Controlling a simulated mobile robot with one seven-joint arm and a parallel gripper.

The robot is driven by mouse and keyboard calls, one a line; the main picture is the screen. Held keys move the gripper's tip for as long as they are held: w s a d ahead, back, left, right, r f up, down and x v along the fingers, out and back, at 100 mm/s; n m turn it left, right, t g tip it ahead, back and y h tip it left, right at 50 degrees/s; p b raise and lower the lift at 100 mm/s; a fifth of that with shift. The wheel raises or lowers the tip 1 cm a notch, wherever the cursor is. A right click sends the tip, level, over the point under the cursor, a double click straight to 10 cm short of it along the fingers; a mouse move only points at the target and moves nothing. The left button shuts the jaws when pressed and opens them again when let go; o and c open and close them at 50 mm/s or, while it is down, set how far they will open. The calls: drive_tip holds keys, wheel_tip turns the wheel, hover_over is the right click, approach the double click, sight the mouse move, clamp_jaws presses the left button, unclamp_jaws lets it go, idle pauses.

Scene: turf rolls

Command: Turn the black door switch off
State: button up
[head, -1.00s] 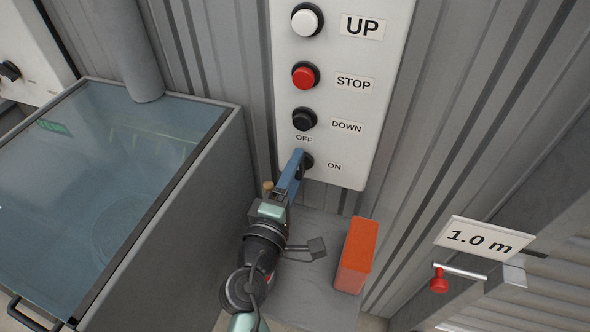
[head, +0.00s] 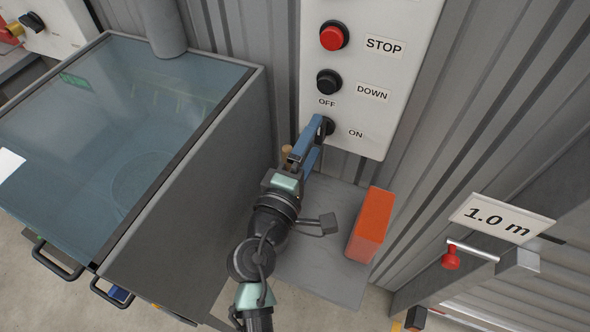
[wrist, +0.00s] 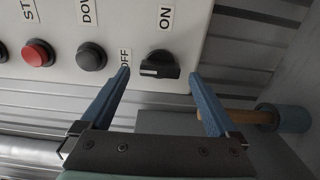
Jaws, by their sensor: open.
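The black door switch (wrist: 160,66) is a rotary knob low on the white control panel (wrist: 230,40). In the wrist view its handle lies across the picture, with a white mark at its left end, on the side of the OFF label (wrist: 125,58). The ON label (wrist: 165,18) is above it there. My gripper (wrist: 160,76) is open, one blue finger on each side of the switch, with a visible gap to the handle. In the head view the fingers (head: 317,127) partly cover the switch (head: 328,126).
Above the switch are the black DOWN button (head: 329,82) and red STOP button (head: 334,36). A glass-topped grey cabinet (head: 190,180) stands left. An orange block (head: 370,225) sits on a grey shelf (head: 320,275) below. A "1.0 m" sign (head: 502,218) is at right.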

drive_tip(key=b+v, duration=0.2)
drive_tip(key=v, duration=0.9)
